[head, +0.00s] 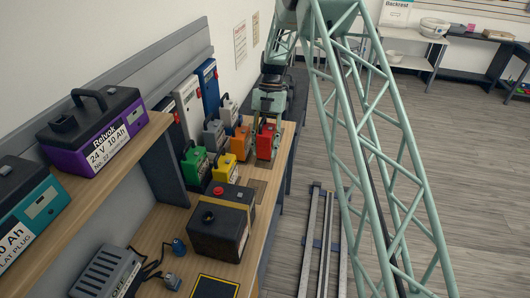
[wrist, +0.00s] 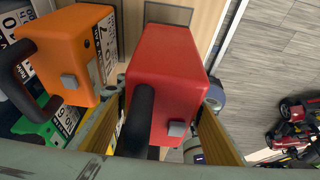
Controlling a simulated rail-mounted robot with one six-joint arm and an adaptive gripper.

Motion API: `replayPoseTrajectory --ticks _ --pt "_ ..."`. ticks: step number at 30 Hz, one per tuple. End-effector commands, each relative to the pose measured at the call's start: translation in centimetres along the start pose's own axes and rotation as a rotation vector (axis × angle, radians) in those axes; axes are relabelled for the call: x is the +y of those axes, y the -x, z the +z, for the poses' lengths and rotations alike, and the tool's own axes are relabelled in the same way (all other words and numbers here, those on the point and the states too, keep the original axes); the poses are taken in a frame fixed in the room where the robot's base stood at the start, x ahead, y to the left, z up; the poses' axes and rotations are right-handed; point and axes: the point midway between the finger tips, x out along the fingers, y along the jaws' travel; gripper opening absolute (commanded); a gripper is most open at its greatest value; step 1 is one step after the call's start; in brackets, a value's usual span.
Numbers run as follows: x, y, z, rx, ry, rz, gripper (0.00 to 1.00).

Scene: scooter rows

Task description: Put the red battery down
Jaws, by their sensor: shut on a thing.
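The red battery (head: 266,142) is a red block with a black handle at the right edge of the wooden bench, in the head view. It fills the middle of the wrist view (wrist: 172,70), its handle towards the camera. My gripper (head: 268,112) is above it in the head view. In the wrist view my gripper (wrist: 160,128) has a finger on each side of the battery and is shut on it. The battery's underside is hidden, so I cannot tell whether it touches the bench.
An orange battery (head: 240,143) stands close left of the red one. Yellow (head: 225,169), green (head: 195,166) and grey (head: 213,133) batteries stand nearby. A dark box (head: 218,232) is nearer on the bench (head: 170,225). A shelf at left holds a purple battery (head: 90,130).

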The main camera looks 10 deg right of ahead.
Motion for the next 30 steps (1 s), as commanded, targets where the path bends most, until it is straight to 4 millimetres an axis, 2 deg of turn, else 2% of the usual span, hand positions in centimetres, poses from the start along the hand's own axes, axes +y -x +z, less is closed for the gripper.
replayPoseTrajectory --ticks 16,24,30 --pt "0.2 0.3 0.6 -0.001 0.0 0.001 0.02" --pt "0.2 -2.0 1.5 0.0 0.0 0.0 0.02" --pt "0.2 -2.9 1.9 -0.001 0.001 0.0 0.02"
